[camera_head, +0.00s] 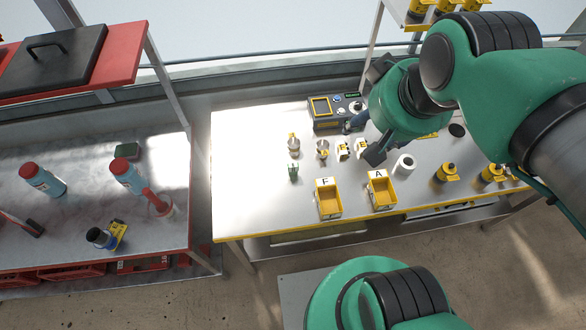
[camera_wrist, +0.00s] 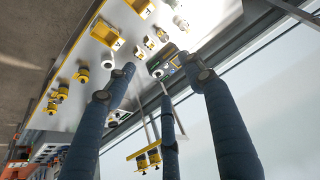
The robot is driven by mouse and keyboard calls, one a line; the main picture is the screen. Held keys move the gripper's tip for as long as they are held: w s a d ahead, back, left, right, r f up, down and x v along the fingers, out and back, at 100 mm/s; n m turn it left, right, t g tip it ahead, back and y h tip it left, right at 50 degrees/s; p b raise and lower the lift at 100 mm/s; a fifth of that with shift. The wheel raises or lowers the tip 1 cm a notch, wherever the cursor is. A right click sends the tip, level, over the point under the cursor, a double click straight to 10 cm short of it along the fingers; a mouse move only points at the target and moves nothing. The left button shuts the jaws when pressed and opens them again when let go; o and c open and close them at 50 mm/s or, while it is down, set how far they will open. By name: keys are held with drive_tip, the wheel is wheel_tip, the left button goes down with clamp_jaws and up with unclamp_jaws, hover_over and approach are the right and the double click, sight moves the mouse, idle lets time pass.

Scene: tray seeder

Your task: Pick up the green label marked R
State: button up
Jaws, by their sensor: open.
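A small green upright piece (camera_head: 293,172) stands on the left part of the white worktable; it may be the green label, but I cannot read an R on it. My gripper (camera_head: 362,118) is open and empty, above the table's back right part, up and to the right of the green piece and well apart from it. In the wrist view my gripper (camera_wrist: 160,76) shows its spread blue fingers with nothing between them. I cannot make out the green piece for sure in the wrist view.
Yellow bins marked F (camera_head: 328,212) and A (camera_head: 382,204) stand at the table's front edge. A grey device (camera_head: 325,123) stands behind, near my fingers. A white roll (camera_head: 403,165) and small white-and-yellow pieces (camera_head: 343,152) stand between. A bench (camera_head: 80,225) is at left.

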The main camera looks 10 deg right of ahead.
drive_tip(key=w+a+f+g, duration=0.4)
drive_tip(key=w+f, duration=0.5)
drive_tip(key=w, duration=0.2)
drive_tip(key=w+a+f+g, duration=0.4)
drive_tip(key=w+f, duration=0.6)
drive_tip(key=w, duration=0.1)
drive_tip(key=w+a+f+g, duration=0.1)
drive_tip(key=a+f, duration=0.1)
drive_tip(key=f, duration=0.3)
drive_tip(key=w+a+f+g, duration=0.1)
drive_tip(key=f, duration=0.5)
drive_tip(key=shift+w+a+f+b, duration=0.3)
drive_tip(key=shift+w+a+b, duration=0.1)
drive_tip(key=shift+b, duration=0.05)
drive_tip(key=shift+f, duration=0.1)
drive_tip(key=b, duration=0.2)
hover_over(293, 170)
drive_tip(key=w, duration=0.3)
wheel_tip(293, 170, down, 8)
drive_tip(key=shift+w, duration=0.15)
